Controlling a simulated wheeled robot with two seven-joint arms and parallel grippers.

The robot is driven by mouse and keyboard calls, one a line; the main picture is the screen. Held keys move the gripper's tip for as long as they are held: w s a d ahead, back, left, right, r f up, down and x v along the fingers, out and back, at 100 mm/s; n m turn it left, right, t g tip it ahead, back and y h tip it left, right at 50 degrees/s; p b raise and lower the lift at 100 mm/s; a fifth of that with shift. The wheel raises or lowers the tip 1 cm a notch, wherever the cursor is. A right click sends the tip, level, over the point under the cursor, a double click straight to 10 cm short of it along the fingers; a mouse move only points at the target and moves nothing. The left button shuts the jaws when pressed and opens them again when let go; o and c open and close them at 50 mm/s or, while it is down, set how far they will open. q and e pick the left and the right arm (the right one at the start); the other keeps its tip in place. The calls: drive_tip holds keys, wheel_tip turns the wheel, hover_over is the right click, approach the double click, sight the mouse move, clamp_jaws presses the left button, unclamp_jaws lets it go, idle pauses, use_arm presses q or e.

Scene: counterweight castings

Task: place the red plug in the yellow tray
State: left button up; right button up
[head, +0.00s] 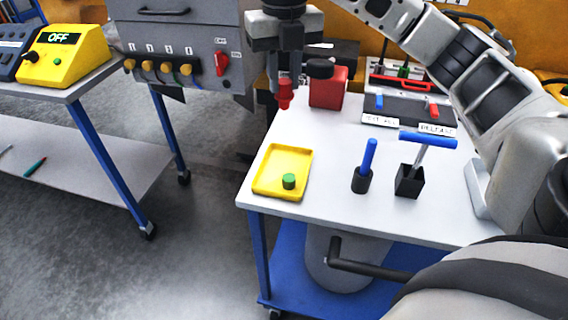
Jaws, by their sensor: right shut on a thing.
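The red plug (285,93) hangs upright between the fingers of my right gripper (285,80), which is shut on it. The gripper points down near the far left part of the white table. The yellow tray (276,163) lies on the table nearer to me, below the gripper in the picture and apart from the plug. A green plug (289,181) stands in the tray's near right part; the rest of the tray floor is bare. My left gripper is not in view.
A red block (328,88) stands just right of the held plug. A blue-handled tool in a black holder (361,181) and a blue T-handle tool in a black box (409,181) stand right of the tray. A grey cabinet (185,45) with yellow knobs is behind left.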

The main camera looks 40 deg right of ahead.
wheel_tip(320, 180, down, 17)
drive_tip(key=shift+r+b, duration=0.1)
drive_tip(key=shift+b, duration=0.6)
drive_tip(key=shift+f, duration=0.3)
drive_tip(key=o, duration=1)
drive_tip(key=shift+r, duration=0.1)
drive_tip(key=shift+c, duration=0.2)
